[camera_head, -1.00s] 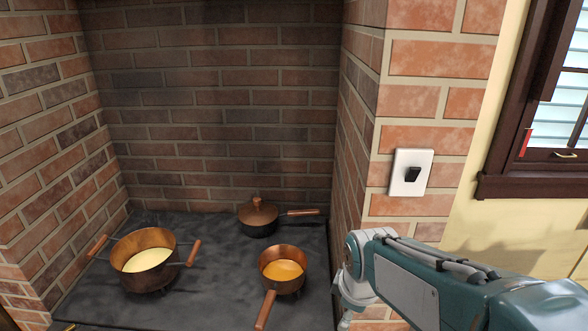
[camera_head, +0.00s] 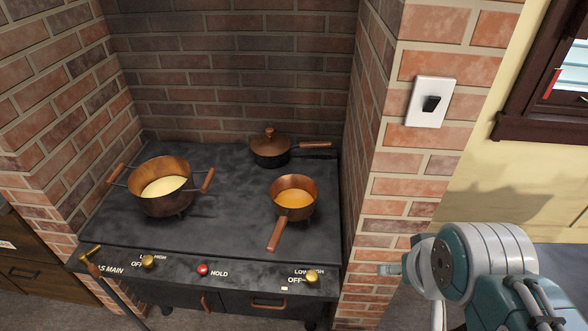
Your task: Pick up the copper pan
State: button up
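A small copper pan (camera_head: 296,212) with orange contents stands upright on the right of the dark stove top, its wooden handle pointing toward the front edge. A second pan (camera_head: 270,150), dark-sided with a copper-coloured lid, stands behind it, its handle pointing right. A larger copper pot (camera_head: 160,200) with two side handles and pale yellow contents stands at the left. My arm is at the lower right, in front of the brick pillar and apart from the pans. What seems to be part of my gripper (camera_head: 390,269) sticks out left of the wrist; its fingers cannot be made out.
The stove top (camera_head: 230,225) is bare between the pot and the pan. Its front panel carries brass knobs, a red button (camera_head: 203,270) and a brass-ended rod (camera_head: 90,255) at the left. Brick walls enclose the back and sides. A light switch (camera_head: 431,101) is on the right pillar.

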aim_at(294, 197)
jog(key=u, duration=0.5)
jog(key=i+j+u, duration=0.1)
jog(key=u, duration=0.25)
jog(key=i+j+u, duration=0.1)
jog(key=u, duration=0.3)
jog(key=i+u, duration=0.15)
jog(key=u, duration=0.2)
